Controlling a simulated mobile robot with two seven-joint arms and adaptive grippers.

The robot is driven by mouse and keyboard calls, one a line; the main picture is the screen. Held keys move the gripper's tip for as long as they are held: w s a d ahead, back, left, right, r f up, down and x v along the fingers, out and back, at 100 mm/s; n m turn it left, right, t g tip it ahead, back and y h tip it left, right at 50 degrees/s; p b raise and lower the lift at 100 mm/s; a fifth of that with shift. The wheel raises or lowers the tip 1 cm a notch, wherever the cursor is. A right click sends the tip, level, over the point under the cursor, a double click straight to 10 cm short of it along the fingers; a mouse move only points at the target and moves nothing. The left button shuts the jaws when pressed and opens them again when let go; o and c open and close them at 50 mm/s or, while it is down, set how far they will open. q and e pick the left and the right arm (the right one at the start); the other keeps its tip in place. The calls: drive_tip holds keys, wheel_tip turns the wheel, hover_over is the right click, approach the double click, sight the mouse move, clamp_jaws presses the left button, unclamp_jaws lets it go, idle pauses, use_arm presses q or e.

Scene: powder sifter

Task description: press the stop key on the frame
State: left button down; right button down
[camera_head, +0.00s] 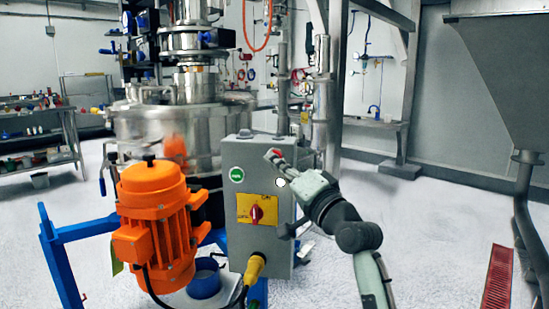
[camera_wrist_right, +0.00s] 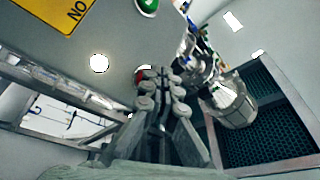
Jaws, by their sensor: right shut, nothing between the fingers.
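The grey control box (camera_head: 240,262) on the frame carries a red key (camera_head: 277,152), mostly hidden behind my right gripper (camera_head: 271,156). In the right wrist view a bit of the red key (camera_wrist_right: 141,75) shows beside the tips of my right gripper (camera_wrist_right: 162,82). The fingers are shut and empty, with the tips at or just in front of the red key; I cannot tell whether they touch. A green key (camera_head: 237,174) sits to the left on the box, and a white round one (camera_head: 281,182) sits below the gripper. My left gripper is not in view.
A yellow plate with a red rotary switch (camera_head: 257,211) is lower on the box, with a yellow cable plug (camera_head: 255,268) below. An orange motor (camera_head: 155,215) stands close on the left. The steel sifter (camera_head: 165,130) is behind. The floor at right is mostly clear.

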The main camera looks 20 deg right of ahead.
drive_tip(key=shift+w+d, duration=0.15)
drive_tip(key=shift+w, duration=0.05)
idle(0.6)
drive_tip(key=shift+s+a+p, duration=0.4)
drive_tip(key=shift+s+p, duration=0.1)
drive_tip(key=shift+s, duration=0.25)
drive_tip(key=s+a+p, duration=0.1)
drive_tip(key=s, duration=0.1)
drive_tip(key=s+a+p, duration=0.1)
drive_tip(key=s, duration=0.1)
drive_tip(key=shift+s+a, duration=0.2)
idle(0.4)
